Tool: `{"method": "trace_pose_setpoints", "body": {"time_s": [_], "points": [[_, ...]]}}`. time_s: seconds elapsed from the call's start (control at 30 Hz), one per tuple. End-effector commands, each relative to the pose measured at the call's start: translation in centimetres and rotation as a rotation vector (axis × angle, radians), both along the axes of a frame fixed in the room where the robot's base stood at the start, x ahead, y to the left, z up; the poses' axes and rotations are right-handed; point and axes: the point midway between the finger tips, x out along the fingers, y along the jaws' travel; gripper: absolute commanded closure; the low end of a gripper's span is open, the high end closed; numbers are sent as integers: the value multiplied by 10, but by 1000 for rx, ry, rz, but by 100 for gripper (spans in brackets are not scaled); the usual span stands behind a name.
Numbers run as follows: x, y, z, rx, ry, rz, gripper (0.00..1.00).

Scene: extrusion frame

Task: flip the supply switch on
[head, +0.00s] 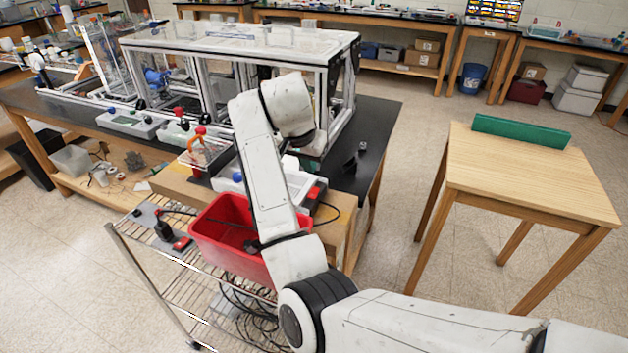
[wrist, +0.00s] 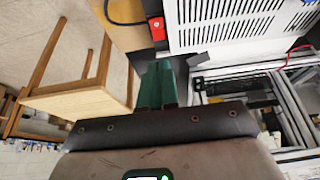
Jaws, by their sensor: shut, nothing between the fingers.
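The supply is a white box with a slotted top (head: 290,187), on the wooden bench beside the extrusion frame. In the wrist view its slotted white cover (wrist: 225,22) fills the upper right. Its red switch (wrist: 157,28) sits on the dark end panel, and also shows as a small red patch in the head view (head: 313,194). I cannot tell which way the switch is set. My gripper's green fingers (wrist: 162,68) are shut and empty, just below the switch in the wrist view, with a visible gap. In the head view my arm hides most of the gripper.
A black cable (wrist: 122,14) runs near the switch. A red bin (head: 215,240) stands on a wire cart left of my arm. The extrusion frame (head: 345,60) rises behind the supply. A wooden table (head: 530,175) stands right, with open floor between.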

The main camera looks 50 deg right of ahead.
Motion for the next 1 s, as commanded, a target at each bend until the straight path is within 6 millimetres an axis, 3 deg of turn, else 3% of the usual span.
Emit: {"method": "trace_pose_setpoints", "body": {"time_s": [0.3, 0.5, 1.0], "points": [[7, -21, -54, 1, 5, -1, 100], [9, -27, -76, 2, 2, 0, 100], [11, -29, -84, 1, 0, -1, 100]]}}
